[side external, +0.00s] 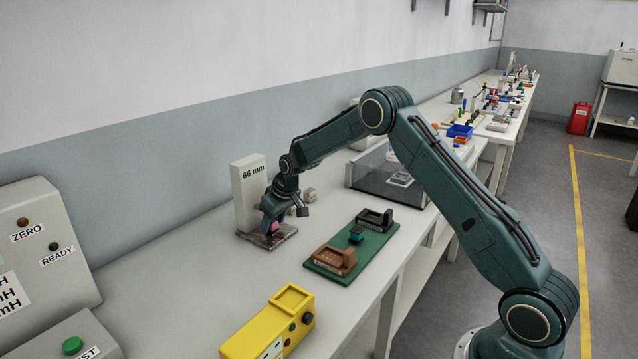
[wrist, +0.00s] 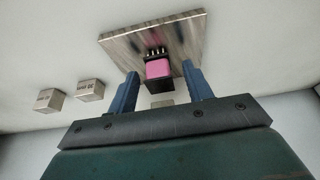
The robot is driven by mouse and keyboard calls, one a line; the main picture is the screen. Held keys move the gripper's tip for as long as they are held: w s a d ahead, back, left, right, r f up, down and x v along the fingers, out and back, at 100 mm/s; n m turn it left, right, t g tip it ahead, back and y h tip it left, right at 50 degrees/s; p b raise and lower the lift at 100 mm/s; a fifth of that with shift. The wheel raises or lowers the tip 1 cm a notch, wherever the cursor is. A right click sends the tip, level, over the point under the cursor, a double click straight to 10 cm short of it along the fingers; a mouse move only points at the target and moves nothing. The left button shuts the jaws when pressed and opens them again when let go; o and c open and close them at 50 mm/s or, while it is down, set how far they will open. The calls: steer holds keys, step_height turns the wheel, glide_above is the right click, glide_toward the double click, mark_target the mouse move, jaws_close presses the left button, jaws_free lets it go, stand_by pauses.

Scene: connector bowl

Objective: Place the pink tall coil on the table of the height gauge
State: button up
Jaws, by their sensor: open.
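The pink coil (wrist: 159,69) has a dark base or flange and metal pins. In the wrist view it is between my two open fingers, with a gap on each side. It overlaps the metal plate (wrist: 115,44), the table of the height gauge. In the side view the pink coil (side external: 275,227) shows low between my fingers at the plate (side external: 256,240); whether it rests flat is hard to tell. The height gauge (side external: 248,195) is a pale upright block reading "66 mm" behind the plate. My gripper (side external: 271,225) is open around the coil; it also shows in the wrist view (wrist: 161,87).
Small metal blocks (wrist: 89,91) lie beside the plate. A green board (side external: 376,249) with brown and black holders lies to the right. A yellow device (side external: 262,330) is at the front, a clear-sided bin (side external: 376,176) behind. Bare bench lies left of the plate.

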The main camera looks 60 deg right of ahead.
steer(key=shift+r, duration=0.65)
steer(key=v, duration=1.1)
steer(key=shift+s+r, duration=0.25)
steer(key=shift+r, duration=0.05)
steer(key=s+a+r, duration=0.4)
steer(key=s+r, duration=0.3)
steer(key=s, duration=0.2)
steer(key=s+a+r, duration=0.5)
steer(key=s+r, duration=0.1)
steer(key=s, duration=0.3)
steer(key=s+a, duration=0.2)
steer(key=s, duration=0.9)
steer(key=s+a+f+t, duration=0.1)
steer(key=s+a, duration=0.1)
steer(key=s, duration=0.8)
steer(key=shift+s+f, duration=0.3)
steer(key=shift+s, duration=0.1)
